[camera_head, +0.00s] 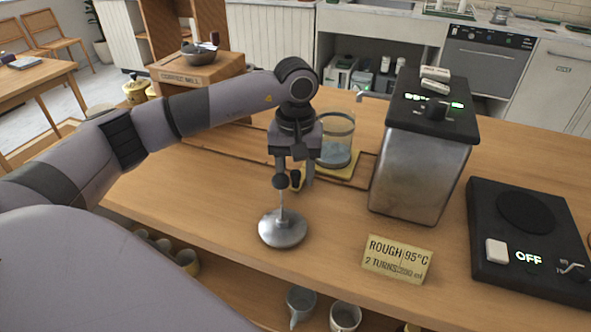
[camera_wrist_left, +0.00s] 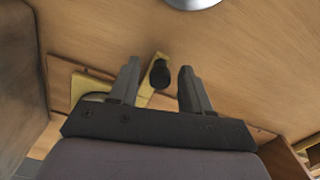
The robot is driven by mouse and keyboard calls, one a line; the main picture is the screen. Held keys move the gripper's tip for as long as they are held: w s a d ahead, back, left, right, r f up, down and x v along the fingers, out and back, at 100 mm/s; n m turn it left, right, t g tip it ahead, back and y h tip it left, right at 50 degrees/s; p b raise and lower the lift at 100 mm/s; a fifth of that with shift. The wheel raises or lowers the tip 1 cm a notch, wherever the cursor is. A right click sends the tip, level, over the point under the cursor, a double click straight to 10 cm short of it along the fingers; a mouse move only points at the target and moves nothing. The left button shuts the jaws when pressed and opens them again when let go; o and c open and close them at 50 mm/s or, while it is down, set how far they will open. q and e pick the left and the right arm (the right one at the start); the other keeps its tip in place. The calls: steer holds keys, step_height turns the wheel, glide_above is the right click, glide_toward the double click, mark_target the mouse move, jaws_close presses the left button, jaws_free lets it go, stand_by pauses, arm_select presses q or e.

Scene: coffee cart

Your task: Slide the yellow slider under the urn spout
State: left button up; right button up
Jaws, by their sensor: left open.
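The yellow slider (camera_head: 347,172) lies on the wooden counter left of the metal urn (camera_head: 420,165), with a glass beaker (camera_head: 337,150) standing on it. The urn spout (camera_head: 372,96) sticks out to the left, above and to the right of the beaker. In the left wrist view, a yellow bar of the slider (camera_wrist_left: 149,92) runs to a black knob (camera_wrist_left: 159,75). My left gripper (camera_head: 293,182) is open, low over the counter left of the beaker. In its wrist view the knob shows between the open fingers (camera_wrist_left: 158,78); contact cannot be told. My right gripper is out of view.
A round metal base with a thin stem (camera_head: 282,230) stands just in front of my left gripper. A sign (camera_head: 397,260) is in front of the urn, and a black scale-like plate (camera_head: 528,235) is at right. Mugs (camera_head: 345,316) sit on a lower shelf.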

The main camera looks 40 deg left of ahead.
arm_select(q)
steer(key=shift+f, duration=0.1)
jaws_close()
steer(key=d, duration=0.2)
steer(key=w+d, duration=0.1)
steer(key=d, duration=0.1)
steer(key=shift+b, duration=0.35)
steer(key=shift+d, duration=0.2)
steer(key=shift+c, duration=0.6)
jaws_free()
steer(key=shift+d, duration=0.1)
steer(key=shift+o, duration=0.6)
